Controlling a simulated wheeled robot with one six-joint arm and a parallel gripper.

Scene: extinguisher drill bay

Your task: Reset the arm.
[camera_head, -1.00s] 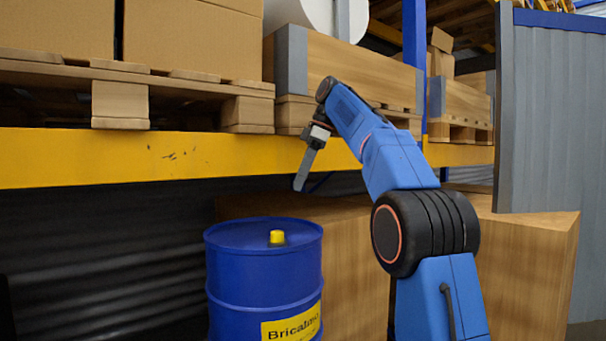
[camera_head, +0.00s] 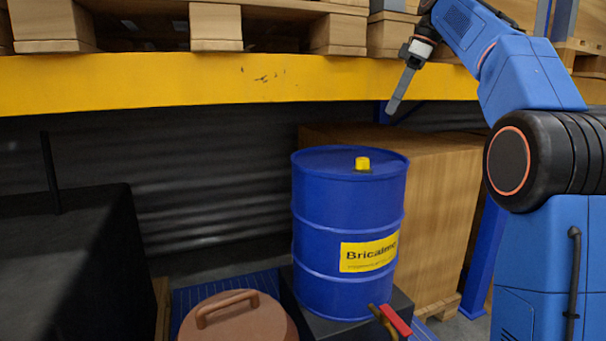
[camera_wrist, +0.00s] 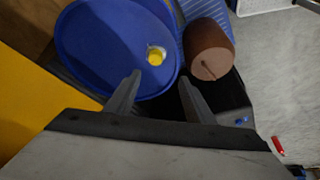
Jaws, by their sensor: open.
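My gripper (camera_head: 401,92) hangs at the end of my raised blue arm, in front of the yellow shelf beam, up and to the right of the blue drum's top. The wrist view shows its two fingers (camera_wrist: 155,95) spread apart with nothing between them. Below them in that view are the blue drum's lid (camera_wrist: 110,45) and a brown lidded container (camera_wrist: 208,50). In the head view the fingers overlap edge-on and touch nothing that I can see.
The blue drum (camera_head: 345,225) with a yellow cap stands upright on a dark base. A red-handled valve (camera_head: 395,320) is at its lower right. The brown container (camera_head: 240,318) is in front. A large wooden crate (camera_head: 450,190) stands behind. The yellow beam (camera_head: 180,85) carries pallets. A black box (camera_head: 70,260) is at left.

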